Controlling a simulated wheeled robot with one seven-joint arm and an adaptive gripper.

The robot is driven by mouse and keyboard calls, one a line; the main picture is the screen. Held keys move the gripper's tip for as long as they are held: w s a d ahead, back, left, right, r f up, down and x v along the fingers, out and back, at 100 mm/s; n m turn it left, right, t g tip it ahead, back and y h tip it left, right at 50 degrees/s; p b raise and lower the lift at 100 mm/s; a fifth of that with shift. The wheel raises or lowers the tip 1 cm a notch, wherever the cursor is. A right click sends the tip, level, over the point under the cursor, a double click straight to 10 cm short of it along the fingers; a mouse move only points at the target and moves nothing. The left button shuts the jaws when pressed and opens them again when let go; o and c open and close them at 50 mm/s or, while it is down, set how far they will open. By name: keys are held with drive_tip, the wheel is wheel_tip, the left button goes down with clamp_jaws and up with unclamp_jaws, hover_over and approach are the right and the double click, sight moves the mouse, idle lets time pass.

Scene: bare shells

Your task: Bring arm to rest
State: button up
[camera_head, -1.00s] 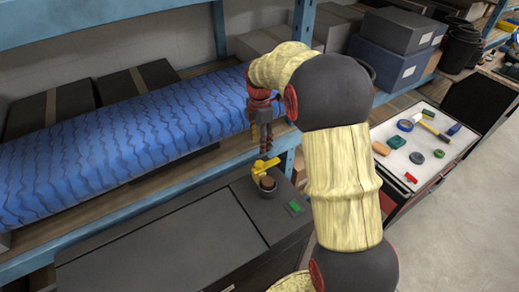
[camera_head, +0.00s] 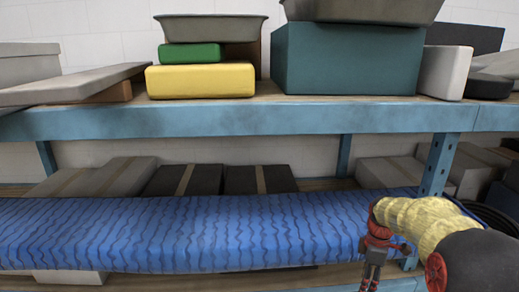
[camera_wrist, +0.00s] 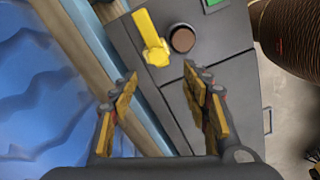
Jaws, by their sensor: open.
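My arm shows at the lower right of the head view, with a pale yellow sleeve and dark joints. My gripper (camera_head: 372,276) hangs down at the bottom edge there, in front of the blue shelf roll's right end, its tips cut off. In the wrist view my gripper (camera_wrist: 160,82) is open, its two yellow-padded fingers wide apart with nothing between them. Beyond the fingertips is a dark cabinet top (camera_wrist: 222,36). A yellow object (camera_wrist: 151,38) lies on it, beside a round brown-topped item (camera_wrist: 183,39). Neither touches the fingers.
A blue wavy-patterned roll (camera_head: 170,235) lies along the lower shelf, close to the arm. A blue shelf post (camera_head: 438,165) stands just behind the arm. The upper shelf edge (camera_head: 240,121) carries several boxes and bins. A green patch (camera_wrist: 214,3) shows on the cabinet.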

drive_tip(key=s+a+m+t+b, duration=0.2)
drive_tip(key=s+a+m+b, duration=0.5)
drive_tip(key=s, duration=0.7)
drive_tip(key=s+a+m+t+b, duration=0.3)
drive_tip(key=s+a+m+b, duration=0.3)
drive_tip(key=s, duration=0.8)
drive_tip(key=a+b, duration=0.1)
drive_tip(key=a, duration=0.2)
drive_tip(key=shift+a+r+m+t, duration=0.2)
drive_tip(key=shift+r+m+t, duration=0.1)
drive_tip(key=shift+m, duration=0.1)
